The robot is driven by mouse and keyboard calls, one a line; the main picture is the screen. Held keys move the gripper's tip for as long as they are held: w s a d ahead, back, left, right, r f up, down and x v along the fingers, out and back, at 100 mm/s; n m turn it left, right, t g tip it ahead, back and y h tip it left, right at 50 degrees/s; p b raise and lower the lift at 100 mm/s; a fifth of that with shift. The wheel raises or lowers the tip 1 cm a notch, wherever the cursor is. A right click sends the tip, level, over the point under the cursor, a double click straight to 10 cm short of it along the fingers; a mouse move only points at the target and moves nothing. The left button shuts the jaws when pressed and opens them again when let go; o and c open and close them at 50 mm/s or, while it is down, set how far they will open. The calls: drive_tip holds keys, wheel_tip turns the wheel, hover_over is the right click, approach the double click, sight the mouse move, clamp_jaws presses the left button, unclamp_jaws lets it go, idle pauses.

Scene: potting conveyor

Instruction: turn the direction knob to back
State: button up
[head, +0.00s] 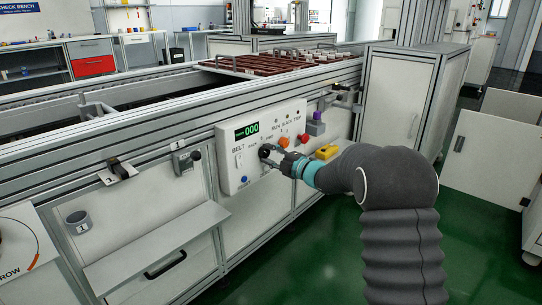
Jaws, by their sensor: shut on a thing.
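The white control panel (229,178) is on the front of the conveyor and has a green display reading 000. The black direction knob (264,151) is on the middle of the panel, mostly covered by my gripper. My gripper (269,156) reaches in from the right and is shut on the knob. The knob's pointer and exact setting are too small and hidden to tell. A BELT label and switch (239,160) are left of the knob.
A shelf (160,245) juts out at lower left. Green floor lies clear.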

drive_tip(key=shift+s+a, duration=0.1)
drive_tip(key=shift+a, duration=0.1)
idle(0.3)
drive_tip(key=o, duration=1.1)
drive_tip(key=shift+a, duration=0.15)
drive_tip(key=shift+o, duration=0.2)
drive_tip(key=shift+d, duration=0.25)
drive_tip(key=v, duration=1.2)
